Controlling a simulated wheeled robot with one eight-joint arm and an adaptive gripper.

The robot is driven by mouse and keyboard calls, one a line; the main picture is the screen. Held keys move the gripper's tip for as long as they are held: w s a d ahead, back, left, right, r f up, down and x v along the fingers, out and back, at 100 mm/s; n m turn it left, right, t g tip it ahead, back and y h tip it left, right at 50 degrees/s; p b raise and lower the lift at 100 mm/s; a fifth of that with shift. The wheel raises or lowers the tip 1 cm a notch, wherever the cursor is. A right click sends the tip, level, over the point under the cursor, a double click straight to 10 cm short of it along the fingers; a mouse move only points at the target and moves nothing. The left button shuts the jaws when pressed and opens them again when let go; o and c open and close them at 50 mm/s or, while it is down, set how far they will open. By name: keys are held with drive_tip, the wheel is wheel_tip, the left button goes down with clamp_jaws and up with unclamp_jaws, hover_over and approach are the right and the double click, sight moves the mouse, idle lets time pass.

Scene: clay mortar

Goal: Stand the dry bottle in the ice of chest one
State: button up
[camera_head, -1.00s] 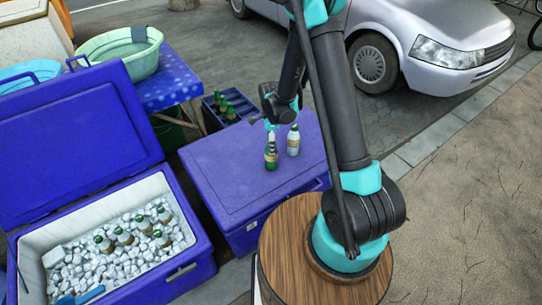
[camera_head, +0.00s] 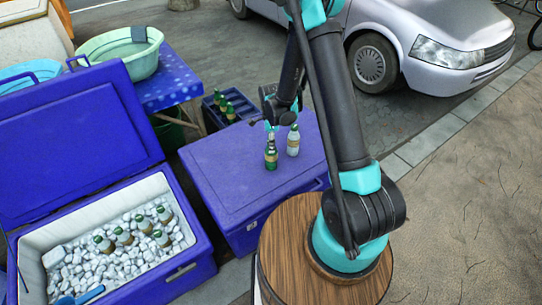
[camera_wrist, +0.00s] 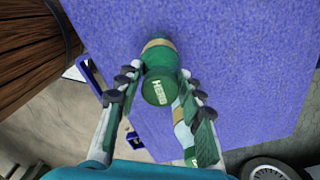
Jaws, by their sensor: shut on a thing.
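A green bottle (camera_head: 271,156) with a pale label stands upright on the lid of the closed blue chest (camera_head: 225,175). My gripper (camera_wrist: 158,84) is shut on this bottle from above; its green cap shows between the fingers in the wrist view (camera_wrist: 158,88). A paler, whitish bottle (camera_head: 293,141) stands just right of it, apart from the held one. The open blue chest (camera_head: 190,265) at the left holds white ice (camera_head: 110,265) with several green-capped bottles (camera_head: 124,236) standing in it. Which chest is number one is not shown.
A blue crate (camera_head: 235,112) with green bottles stands behind the closed chest. A pale green basin (camera_head: 118,55) sits on a blue dotted table (camera_head: 170,85). The open chest's raised lid (camera_head: 75,140) stands behind its ice. A silver car (camera_head: 430,45) is parked at the back right.

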drive_tip(key=c, duration=0.3)
drive_tip(key=shift+r, duration=9.55)
drive_tip(key=shift+c, duration=0.2)
